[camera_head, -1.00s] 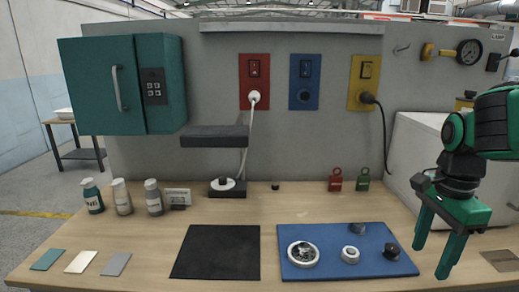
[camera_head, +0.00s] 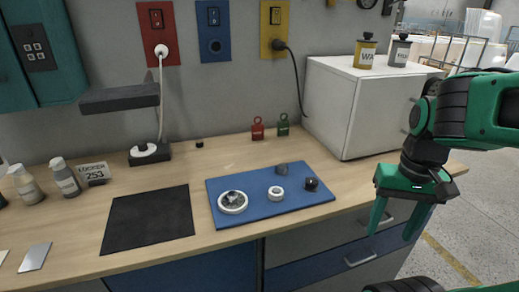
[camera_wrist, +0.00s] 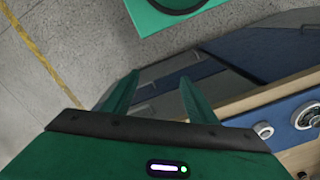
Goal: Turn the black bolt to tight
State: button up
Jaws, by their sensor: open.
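A small dark round piece (camera_head: 311,184), which looks like the black bolt, is at the right end of the blue mat (camera_head: 256,210) on the workbench. A white ring nut (camera_head: 276,193), a round white-rimmed dial (camera_head: 232,202) and a grey piece (camera_head: 281,168) are on the same mat. My gripper (camera_head: 390,235) is open and empty, fingers pointing down, to the right of the mat and beyond the bench's front edge. Whether the bolt is tight cannot be told.
A white box (camera_head: 352,100) with two cans stands at the back right. A black mat (camera_head: 148,219) lies left of the blue one. Red and green padlocks (camera_head: 257,128) stand behind. Drawers (camera_head: 330,255) are under the bench's front edge. Wood in front of the padlocks is clear.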

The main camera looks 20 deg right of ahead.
aim_at(311, 183)
jog(key=z, duration=0.7)
jog(key=k, duration=1.25)
jog(key=u, duration=0.6)
jog(key=i, duration=1)
jog(key=u, duration=0.05)
